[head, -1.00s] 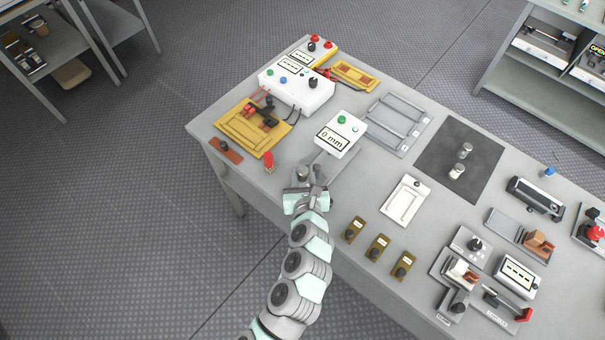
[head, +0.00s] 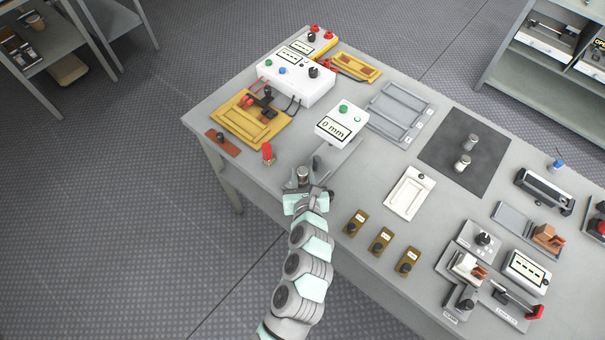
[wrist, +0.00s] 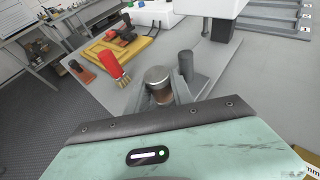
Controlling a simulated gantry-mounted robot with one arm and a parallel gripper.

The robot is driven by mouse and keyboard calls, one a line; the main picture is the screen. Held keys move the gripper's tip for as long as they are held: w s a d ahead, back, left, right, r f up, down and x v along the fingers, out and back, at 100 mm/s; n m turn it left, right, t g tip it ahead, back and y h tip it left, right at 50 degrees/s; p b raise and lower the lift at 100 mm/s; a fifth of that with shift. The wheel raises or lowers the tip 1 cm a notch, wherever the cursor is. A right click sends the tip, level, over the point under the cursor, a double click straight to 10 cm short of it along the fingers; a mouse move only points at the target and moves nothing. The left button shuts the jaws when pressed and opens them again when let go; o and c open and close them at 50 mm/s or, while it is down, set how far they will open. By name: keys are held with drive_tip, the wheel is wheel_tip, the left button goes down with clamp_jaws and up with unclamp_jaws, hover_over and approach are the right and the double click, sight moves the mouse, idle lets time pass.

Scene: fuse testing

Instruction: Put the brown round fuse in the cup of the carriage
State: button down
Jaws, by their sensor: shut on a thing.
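The brown round fuse (wrist: 160,92) shows in the wrist view with a silver cap on top and a brown body below. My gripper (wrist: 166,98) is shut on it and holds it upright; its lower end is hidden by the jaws. In the head view my gripper (head: 305,187) is at the near edge of the table, at the grey plate in front of the white 0 mm gauge (head: 341,122). A dark grey post (wrist: 186,66) stands just beyond the fuse. I cannot clearly make out the carriage's cup.
Several brown blocks with knobs (head: 381,241) and a white tray (head: 402,205) lie to the right. A black mat (head: 440,150) bears two metal cylinders.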

drive_tip(key=shift+f+b, duration=0.45)
drive_tip(key=shift+f, duration=0.3)
drive_tip(key=c, duration=1)
unclamp_jaws()
drive_tip(key=shift+c, duration=0.2)
drive_tip(key=a+p+v, duration=0.1)
drive_tip(key=v, duration=0.9)
drive_tip(key=shift+s+d+r, duration=0.25)
drive_tip(key=shift+s+d, duration=0.1)
drive_tip(key=shift+d, duration=0.15)
